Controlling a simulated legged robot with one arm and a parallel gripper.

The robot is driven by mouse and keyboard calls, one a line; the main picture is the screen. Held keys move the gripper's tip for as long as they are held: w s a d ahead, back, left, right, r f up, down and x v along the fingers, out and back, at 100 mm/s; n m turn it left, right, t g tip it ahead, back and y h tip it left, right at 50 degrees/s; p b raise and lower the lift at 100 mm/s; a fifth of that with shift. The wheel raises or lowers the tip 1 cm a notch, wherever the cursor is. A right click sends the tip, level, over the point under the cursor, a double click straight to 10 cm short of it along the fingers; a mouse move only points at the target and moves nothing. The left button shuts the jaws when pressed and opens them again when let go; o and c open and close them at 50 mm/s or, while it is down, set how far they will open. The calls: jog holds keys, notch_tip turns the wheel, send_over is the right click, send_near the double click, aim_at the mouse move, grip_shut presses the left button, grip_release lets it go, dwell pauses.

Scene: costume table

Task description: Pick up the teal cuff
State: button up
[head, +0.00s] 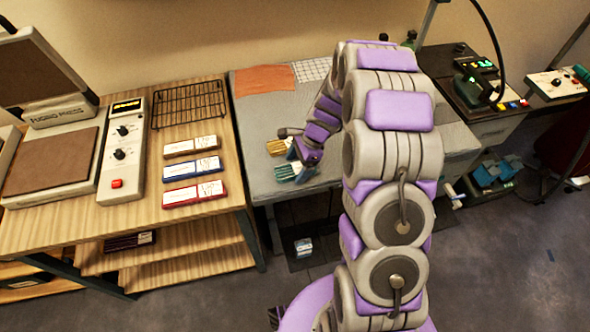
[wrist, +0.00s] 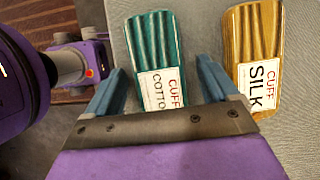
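The teal cuff (wrist: 152,38) is a ribbed teal piece with a white label reading "CUFF COTTO", lying on the grey table cover. In the head view the teal cuff (head: 288,173) is near the front edge of the grey table, partly hidden by my gripper. My gripper (wrist: 160,66) is open, with one blue finger on each side of the teal cuff in the wrist view. Gaps show between the cuff and both fingers. In the head view my gripper (head: 304,159) is over the cuff; its height above the cover is hard to tell.
A mustard cuff (wrist: 253,45) labelled "CUFF SILK" lies just right of my right finger. On the wooden table at left are brown, blue and red labelled pieces (head: 193,168), a wire rack (head: 188,103) and a press (head: 55,160). An orange cloth (head: 264,79) lies behind.

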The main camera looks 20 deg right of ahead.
jog(key=shift+d, duration=0.15)
jog(key=c, duration=0.9)
jog(key=shift+r, duration=0.1)
